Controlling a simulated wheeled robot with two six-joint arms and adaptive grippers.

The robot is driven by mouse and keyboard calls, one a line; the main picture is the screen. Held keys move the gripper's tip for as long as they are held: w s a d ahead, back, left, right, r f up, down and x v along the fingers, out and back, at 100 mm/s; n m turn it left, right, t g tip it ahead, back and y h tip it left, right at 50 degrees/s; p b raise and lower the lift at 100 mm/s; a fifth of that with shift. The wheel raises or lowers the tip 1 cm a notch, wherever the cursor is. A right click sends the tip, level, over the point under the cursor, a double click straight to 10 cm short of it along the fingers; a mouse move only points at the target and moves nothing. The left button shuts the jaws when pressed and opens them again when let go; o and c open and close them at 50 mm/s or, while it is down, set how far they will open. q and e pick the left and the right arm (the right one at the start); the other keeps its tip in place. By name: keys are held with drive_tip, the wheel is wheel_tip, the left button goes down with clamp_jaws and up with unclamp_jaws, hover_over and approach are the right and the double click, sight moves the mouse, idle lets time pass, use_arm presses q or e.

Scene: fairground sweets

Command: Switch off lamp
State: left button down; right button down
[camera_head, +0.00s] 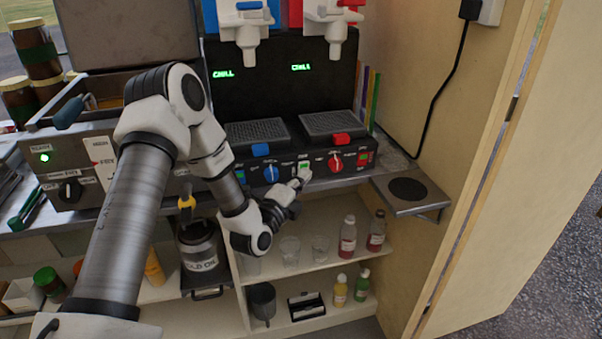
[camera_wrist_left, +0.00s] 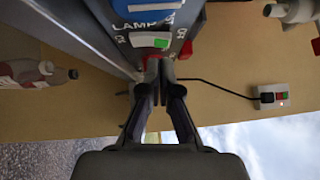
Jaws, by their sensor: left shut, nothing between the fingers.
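The lamp switch (camera_head: 304,163) is a small white and green rocker in the middle of the black drinks machine's front panel. In the left wrist view the switch (camera_wrist_left: 150,40) sits beside the printed word LAMP, with its green part showing. My left gripper (camera_head: 303,178) is shut and empty, with its tips just below the switch in the head view. In the left wrist view its closed fingertips (camera_wrist_left: 158,72) are close to the panel; I cannot tell whether they touch. My right gripper is not in view.
A blue knob (camera_head: 271,173) and a red knob (camera_head: 335,161) flank the switch. A small metal shelf (camera_head: 430,203) juts out to the right. Bottles (camera_head: 348,236) and cups stand below. A fryer with a lit green lamp (camera_head: 44,157) is at left. A wall socket (camera_wrist_left: 272,97) has a plug.

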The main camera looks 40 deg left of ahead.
use_arm(q)
drive_tip(key=shift+w+a+r, duration=0.1)
drive_tip(key=shift+w+a, duration=0.35)
drive_tip(key=shift+a, duration=0.2)
